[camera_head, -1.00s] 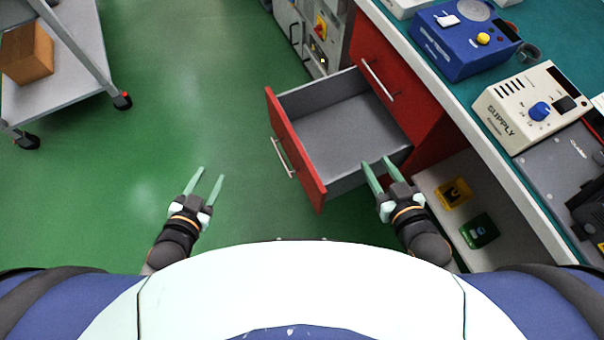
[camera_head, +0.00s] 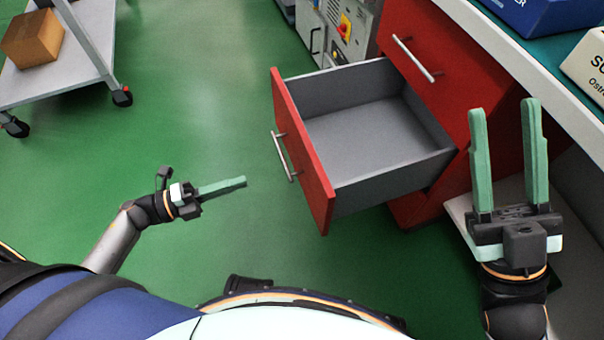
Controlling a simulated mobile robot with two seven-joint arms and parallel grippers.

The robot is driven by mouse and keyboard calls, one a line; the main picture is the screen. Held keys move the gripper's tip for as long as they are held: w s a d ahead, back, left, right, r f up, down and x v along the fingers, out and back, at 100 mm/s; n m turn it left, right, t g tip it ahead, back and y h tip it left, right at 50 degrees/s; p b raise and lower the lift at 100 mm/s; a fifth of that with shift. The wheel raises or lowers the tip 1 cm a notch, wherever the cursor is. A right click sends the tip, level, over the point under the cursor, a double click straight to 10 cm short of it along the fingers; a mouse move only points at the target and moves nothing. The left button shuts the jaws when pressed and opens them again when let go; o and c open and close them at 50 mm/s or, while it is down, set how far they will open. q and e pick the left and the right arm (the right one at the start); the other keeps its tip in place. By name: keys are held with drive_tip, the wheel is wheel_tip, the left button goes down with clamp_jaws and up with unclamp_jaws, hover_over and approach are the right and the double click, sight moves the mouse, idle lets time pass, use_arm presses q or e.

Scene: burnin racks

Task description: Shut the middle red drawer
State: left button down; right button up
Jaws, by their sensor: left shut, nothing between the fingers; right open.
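The middle red drawer (camera_head: 304,150) is pulled out of the red cabinet (camera_head: 455,72) under the bench. Its grey inside is empty, and its front has a silver bar handle (camera_head: 285,157). My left gripper (camera_head: 243,182) is shut and empty, to the left of the drawer front and apart from it, with its fingers pointing right towards the front. My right gripper (camera_head: 506,108) is open and empty, raised to the right of the drawer near the bench edge. It hides part of the cabinet and the shelf below.
The bench top (camera_head: 551,50) carries a blue device (camera_head: 545,12) and a cream supply box (camera_head: 588,62). A trolley (camera_head: 68,62) with a cardboard box (camera_head: 33,38) stands at the left. A grey machine (camera_head: 340,32) stands behind the drawer. Green floor left of the drawer is clear.

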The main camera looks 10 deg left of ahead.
sight(310, 163)
use_arm(q)
drive_tip(key=b+x, duration=0.1)
drive_tip(key=x, duration=1.2)
drive_tip(key=shift+s+d+f+b, duration=0.1)
drive_tip(key=shift+d+f+b, duration=0.05)
drive_tip(key=shift+b, duration=0.25)
drive_tip(key=shift+w+d, duration=0.25)
drive_tip(key=shift+d, duration=0.1)
use_arm(e)
drive_tip(key=shift+f, duration=1)
use_arm(q)
drive_tip(key=shift+d, duration=0.1)
use_arm(e)
drive_tip(key=shift+a, duration=0.1)
